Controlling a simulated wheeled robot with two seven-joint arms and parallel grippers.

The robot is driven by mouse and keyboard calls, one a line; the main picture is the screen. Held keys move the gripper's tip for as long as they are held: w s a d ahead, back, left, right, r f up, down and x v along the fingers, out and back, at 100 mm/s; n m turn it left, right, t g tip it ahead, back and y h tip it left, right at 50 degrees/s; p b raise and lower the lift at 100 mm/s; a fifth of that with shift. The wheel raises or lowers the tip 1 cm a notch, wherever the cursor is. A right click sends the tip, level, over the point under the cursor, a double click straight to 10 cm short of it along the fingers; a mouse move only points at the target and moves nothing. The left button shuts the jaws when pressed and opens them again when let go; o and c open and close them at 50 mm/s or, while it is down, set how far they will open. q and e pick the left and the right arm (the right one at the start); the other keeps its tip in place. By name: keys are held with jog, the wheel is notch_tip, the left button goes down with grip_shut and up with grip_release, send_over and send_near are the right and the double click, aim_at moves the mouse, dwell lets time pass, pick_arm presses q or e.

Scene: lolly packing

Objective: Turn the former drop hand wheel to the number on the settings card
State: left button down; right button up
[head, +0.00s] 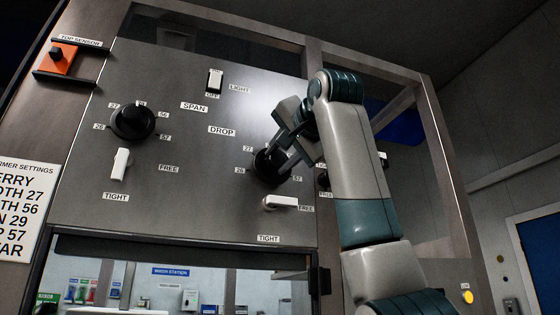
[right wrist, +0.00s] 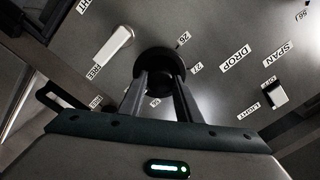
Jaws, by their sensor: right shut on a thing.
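The black drop hand wheel (head: 266,166) is on the grey panel, below and right of the DROP label (head: 222,130). Numbers 27, 26 and 57 show around it; others are hidden by my gripper. My right gripper (head: 280,158) is shut on the wheel's hub; the right wrist view shows both fingers meeting the wheel (right wrist: 158,66). Which number the wheel points to I cannot tell. The white drop lever (head: 283,201) lies sideways, towards FREE. The settings card (head: 25,215), cut off at the left edge, has a line ending "P 57". My left gripper is not in view.
The span hand wheel (head: 133,121) is at the panel's upper left, and its white lever (head: 121,163) hangs down towards TIGHT. A light switch (head: 215,81) is above. An orange top sensor (head: 59,57) is at far left. An opening lies below the panel.

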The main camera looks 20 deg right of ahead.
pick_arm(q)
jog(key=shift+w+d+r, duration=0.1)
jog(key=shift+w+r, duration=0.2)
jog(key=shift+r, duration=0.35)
pick_arm(e)
jog(key=shift+m, duration=1.3)
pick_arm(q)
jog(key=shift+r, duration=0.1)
pick_arm(e)
jog(key=o, duration=1.1)
jog(key=shift+s, duration=0.1)
